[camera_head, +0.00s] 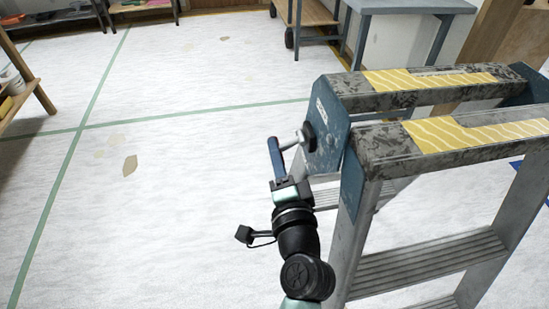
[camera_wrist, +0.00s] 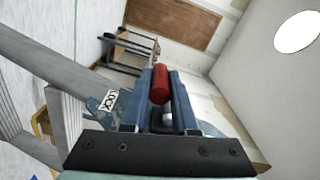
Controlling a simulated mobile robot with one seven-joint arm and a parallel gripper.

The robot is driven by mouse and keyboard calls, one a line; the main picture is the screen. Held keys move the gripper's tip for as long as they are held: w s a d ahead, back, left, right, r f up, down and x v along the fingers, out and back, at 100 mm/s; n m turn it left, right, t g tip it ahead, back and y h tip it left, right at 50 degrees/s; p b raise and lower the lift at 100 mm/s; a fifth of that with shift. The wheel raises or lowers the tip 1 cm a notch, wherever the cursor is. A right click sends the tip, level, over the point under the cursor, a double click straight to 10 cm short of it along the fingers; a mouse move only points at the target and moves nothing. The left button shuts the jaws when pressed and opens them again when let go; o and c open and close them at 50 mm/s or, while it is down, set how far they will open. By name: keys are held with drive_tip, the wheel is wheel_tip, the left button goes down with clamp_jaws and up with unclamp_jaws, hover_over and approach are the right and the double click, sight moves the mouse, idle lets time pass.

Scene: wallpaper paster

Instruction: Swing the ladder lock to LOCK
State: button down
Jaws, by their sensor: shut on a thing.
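The ladder (camera_head: 430,190) stands at the right in the head view, with blue hinge plates at its top. The lock's grey lever (camera_head: 292,141) sticks out to the left from a dark pivot (camera_head: 308,131) on the left blue plate. My gripper (camera_head: 274,143) is at the lever's outer end, left of the plate. In the wrist view its blue fingers are shut on the lever's red handle (camera_wrist: 160,86). A white label reading LOCK (camera_wrist: 109,100) shows left of the fingers there. The red handle is hidden in the head view.
A grey-blue table (camera_head: 412,5) and a wooden cart (camera_head: 308,12) stand behind the ladder. A wooden shelf (camera_head: 30,95) is at the far left.

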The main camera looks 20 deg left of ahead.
drive_tip(key=shift+d+f+n, duration=0.1)
drive_tip(key=shift+f+n, duration=0.1)
drive_tip(key=shift+n, duration=0.1)
drive_tip(key=c, duration=0.7)
unclamp_jaws()
drive_tip(key=shift+r, duration=0.1)
drive_tip(key=v, duration=1.3)
